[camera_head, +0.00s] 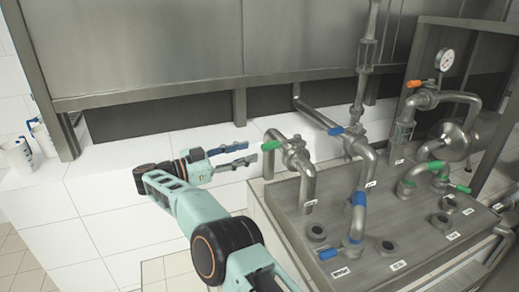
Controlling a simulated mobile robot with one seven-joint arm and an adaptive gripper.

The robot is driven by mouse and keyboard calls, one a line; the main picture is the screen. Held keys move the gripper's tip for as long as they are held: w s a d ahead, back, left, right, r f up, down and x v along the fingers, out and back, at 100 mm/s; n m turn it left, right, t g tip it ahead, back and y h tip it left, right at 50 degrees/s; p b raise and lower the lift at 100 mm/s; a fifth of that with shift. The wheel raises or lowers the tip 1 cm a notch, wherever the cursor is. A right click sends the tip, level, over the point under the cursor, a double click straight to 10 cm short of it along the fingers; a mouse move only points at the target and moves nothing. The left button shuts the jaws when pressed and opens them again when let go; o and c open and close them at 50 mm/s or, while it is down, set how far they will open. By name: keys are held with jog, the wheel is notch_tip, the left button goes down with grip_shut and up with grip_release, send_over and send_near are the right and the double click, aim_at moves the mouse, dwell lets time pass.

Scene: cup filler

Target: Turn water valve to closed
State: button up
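My gripper (252,152) is at the end of my pale green arm, left of the steel pipework. Its two dark fingers point right and stand apart, with nothing seen between them. Just right of the fingertips is a green valve handle (270,146) on a bent steel pipe (304,172). I cannot tell whether the fingers touch it. Blue valve handles (337,131) and (328,254) sit on other pipes. The labels are too small to read, so I cannot tell which valve is the water valve.
More green handles (436,165) and an orange handle (414,84) sit at the right, below a round gauge (444,59). The pipes rise from a steel counter (330,215). A steel cabinet (150,45) hangs behind my gripper. White jugs (17,157) stand at far left.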

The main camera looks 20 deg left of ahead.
jog(key=shift+v, duration=0.8)
jog(key=shift+c, duration=0.4)
